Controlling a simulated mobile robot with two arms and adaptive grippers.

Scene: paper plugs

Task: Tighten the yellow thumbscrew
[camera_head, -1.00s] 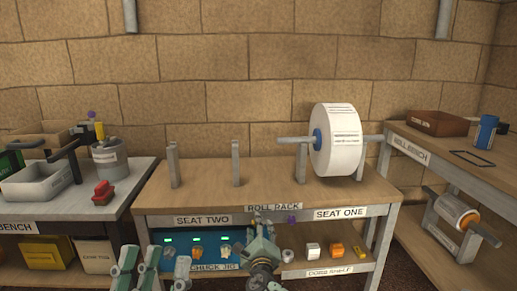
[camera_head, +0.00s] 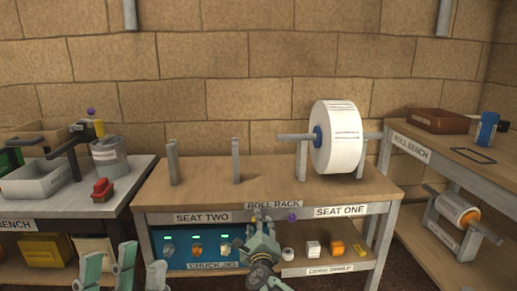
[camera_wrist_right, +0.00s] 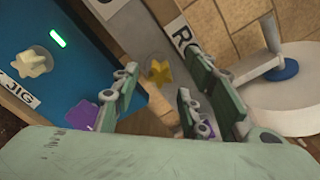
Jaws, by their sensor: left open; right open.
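The yellow thumbscrew (camera_wrist_right: 160,72) is a small star-shaped knob on the grey front of the roll rack, seen between the fingers in the right wrist view. My right gripper (camera_wrist_right: 155,88) is open, with its green fingers on either side of the thumbscrew in that view. I cannot tell whether they touch it. In the head view my right gripper (camera_head: 262,220) is at the rack's front, below the ROLL RACK label, and largely hides the thumbscrew. My left gripper (camera_head: 110,250) is open and empty at the lower left, in front of the left bench.
The blue chuck jig (camera_head: 210,256) with several knobs and green lights sits under the rack, left of my right gripper. The core shelf (camera_head: 330,267) holds small parts to the right. A white roll (camera_head: 337,140) hangs above seat one. A grey tray (camera_head: 38,188) stands on the left bench.

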